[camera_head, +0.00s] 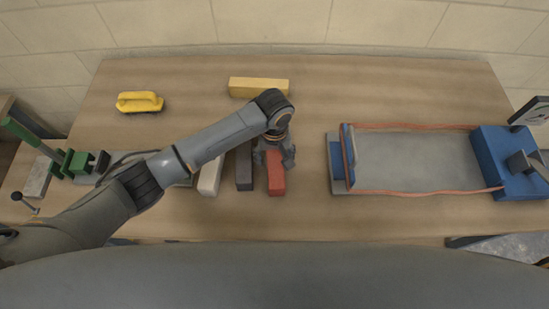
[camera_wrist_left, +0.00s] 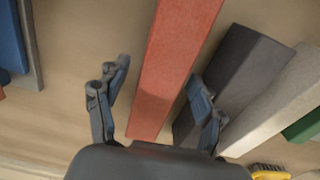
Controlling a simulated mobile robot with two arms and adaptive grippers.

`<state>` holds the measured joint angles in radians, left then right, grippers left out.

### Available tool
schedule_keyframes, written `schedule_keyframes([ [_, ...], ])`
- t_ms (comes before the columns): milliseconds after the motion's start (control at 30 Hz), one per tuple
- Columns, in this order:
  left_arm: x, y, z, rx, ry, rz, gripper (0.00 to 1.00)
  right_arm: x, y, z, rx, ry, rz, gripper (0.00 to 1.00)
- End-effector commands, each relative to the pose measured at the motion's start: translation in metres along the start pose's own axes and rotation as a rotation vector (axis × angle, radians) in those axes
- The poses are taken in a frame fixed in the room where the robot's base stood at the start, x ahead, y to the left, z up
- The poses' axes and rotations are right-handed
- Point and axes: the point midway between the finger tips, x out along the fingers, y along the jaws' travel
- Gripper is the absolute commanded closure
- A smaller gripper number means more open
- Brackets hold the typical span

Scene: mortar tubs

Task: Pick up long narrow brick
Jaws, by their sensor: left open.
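A long narrow red brick (camera_head: 276,180) lies on the table, pointing toward the front edge. It also shows in the left wrist view (camera_wrist_left: 172,70), running between the two fingers. My left gripper (camera_head: 275,158) is open above the far part of the red brick, with one finger on each side. In the left wrist view the gripper (camera_wrist_left: 158,78) has a gap on the left; its right finger is close to the brick, and I cannot tell if it touches. My arm hides parts of the neighbouring bricks. My right gripper is not in view.
A dark grey brick (camera_head: 244,170) and a white brick (camera_head: 210,178) lie left of the red one. A yellow brick (camera_head: 258,87) and yellow-handled tool (camera_head: 140,102) lie farther back. A blue-ended fixture (camera_head: 510,165) with orange cords stands right. Free table lies between.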

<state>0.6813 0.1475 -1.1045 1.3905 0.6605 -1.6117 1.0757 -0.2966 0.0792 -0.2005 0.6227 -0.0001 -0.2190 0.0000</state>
Motion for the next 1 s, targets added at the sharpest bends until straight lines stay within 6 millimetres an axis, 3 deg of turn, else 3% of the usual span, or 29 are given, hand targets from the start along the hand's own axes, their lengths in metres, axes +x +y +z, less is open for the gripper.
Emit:
schedule_keyframes([
  [133,-0.0001,0.0004,0.0002,0.001,0.0,0.001,0.32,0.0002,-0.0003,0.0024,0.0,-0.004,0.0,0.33],
  [467,-0.0005,0.0003,0.0001,0.001,0.0,0.0,0.99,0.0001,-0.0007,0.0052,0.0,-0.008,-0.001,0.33],
  [1000,-0.0092,0.0017,-0.001,0.002,0.003,0.004,1.0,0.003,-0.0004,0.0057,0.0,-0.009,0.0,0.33],
])
